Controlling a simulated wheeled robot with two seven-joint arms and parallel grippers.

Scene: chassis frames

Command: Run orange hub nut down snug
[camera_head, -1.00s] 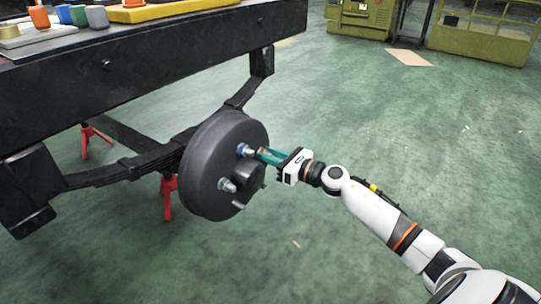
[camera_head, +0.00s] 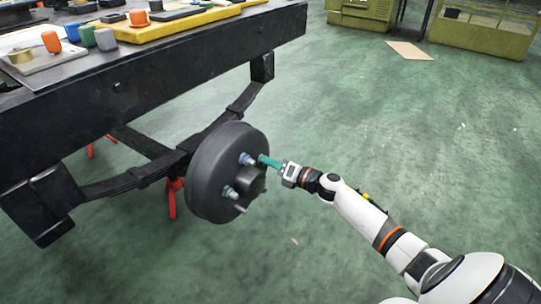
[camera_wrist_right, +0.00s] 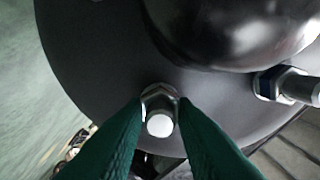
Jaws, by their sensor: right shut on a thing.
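A dark round hub drum (camera_head: 215,175) stands on its axle, its face turned right. My right gripper (camera_head: 261,158) reaches it from the right with green fingers and is shut on a hub nut. In the right wrist view that hub nut (camera_wrist_right: 160,91) sits on a stud between the fingertips (camera_wrist_right: 160,112); it looks metallic and its orange colour cannot be made out. Another nut (camera_head: 230,192) is lower on the drum. My left gripper is out of view.
A black frame rail (camera_head: 150,85) and leaf spring (camera_head: 130,175) lie left of the drum, with a red stand (camera_head: 174,198) below. Orange, green and grey blocks and a yellow tray (camera_head: 185,22) are on top.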

